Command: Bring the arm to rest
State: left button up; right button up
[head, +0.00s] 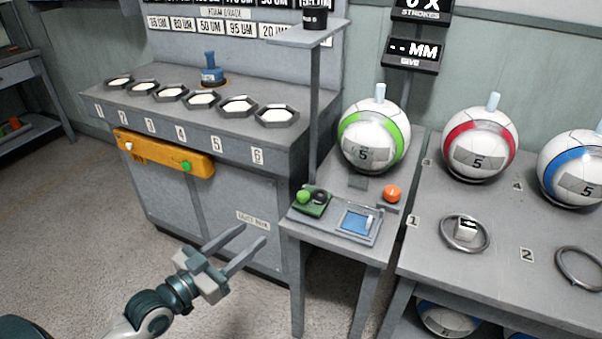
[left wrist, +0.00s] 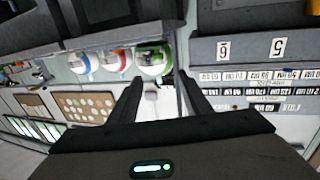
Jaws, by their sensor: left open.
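My left gripper (head: 240,247) is open and empty in the head view, in the air in front of the grey cabinet and left of the small table. Its two fingers point to the upper right, apart from everything. In the left wrist view, the same open fingers (left wrist: 158,88) show with nothing between them. My right gripper is not in view.
A numbered bench (head: 190,115) with hexagonal trays and an orange button bar (head: 165,155) stands behind. The small table (head: 330,255) holds a green-banded ball (head: 374,137) and controls. A larger table (head: 500,230) at right holds red- and blue-banded balls. Floor at lower left is clear.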

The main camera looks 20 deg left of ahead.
pick_arm(q)
jog(key=shift+f, duration=0.15)
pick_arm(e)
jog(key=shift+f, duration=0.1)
pick_arm(q)
notch_tip(320, 180, down, 24)
jog(key=s+n+g+y+p, duration=0.2)
jog(key=s+g+y+p, duration=0.1)
jog(key=g+p, duration=0.2)
jog(key=s+d+f+g+p, duration=0.2)
jog(key=s+d+f, duration=0.4)
jog(key=s+f, duration=0.3)
jog(key=s+d+f+m+g+y+p, duration=0.1)
jog(key=s+d+f+g, duration=0.3)
jog(key=f, duration=0.9)
jog(key=s+d+p, duration=0.1)
jog(key=s+d, duration=0.2)
jog(key=s, duration=0.2)
jog(key=shift+d+g, duration=0.25)
jog(key=shift+g, duration=0.15)
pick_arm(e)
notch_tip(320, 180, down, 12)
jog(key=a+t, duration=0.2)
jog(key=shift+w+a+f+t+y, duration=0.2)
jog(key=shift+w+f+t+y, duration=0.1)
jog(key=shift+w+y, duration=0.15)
